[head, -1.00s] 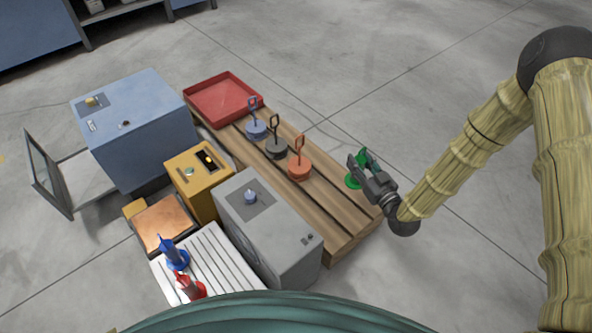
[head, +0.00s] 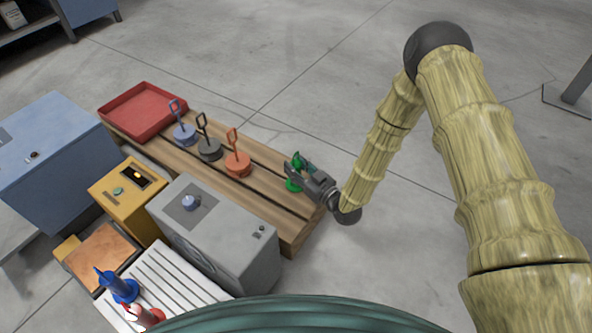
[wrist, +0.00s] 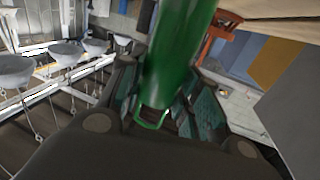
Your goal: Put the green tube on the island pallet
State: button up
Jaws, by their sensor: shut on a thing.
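The green tube (head: 296,172) is in my gripper (head: 302,166), over the near right end of the wooden pallet (head: 285,205). In the wrist view the green tube (wrist: 180,60) fills the space between the dark finger pads of my gripper (wrist: 155,105). From the head view I cannot tell whether the tube touches the boards or hangs just above them. Part of it is hidden by the fingers.
On the pallet stand an orange (head: 238,164), a black (head: 209,148) and a blue looped piece (head: 184,133), then a red tray (head: 143,110). A grey box (head: 215,235), yellow box (head: 128,198) and blue cabinet (head: 55,165) stand left. Floor behind the pallet is clear.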

dwell(0.3)
jog(key=o, duration=1.2)
jog(key=shift+f, duration=0.1)
jog(key=shift+r, duration=0.2)
jog(key=p+v, duration=0.5)
jog(key=v, duration=0.5)
jog(key=shift+d+p, duration=0.15)
jog(key=shift+p, duration=0.15)
jog(key=shift+v, duration=0.9)
jog(key=shift+f, duration=0.1)
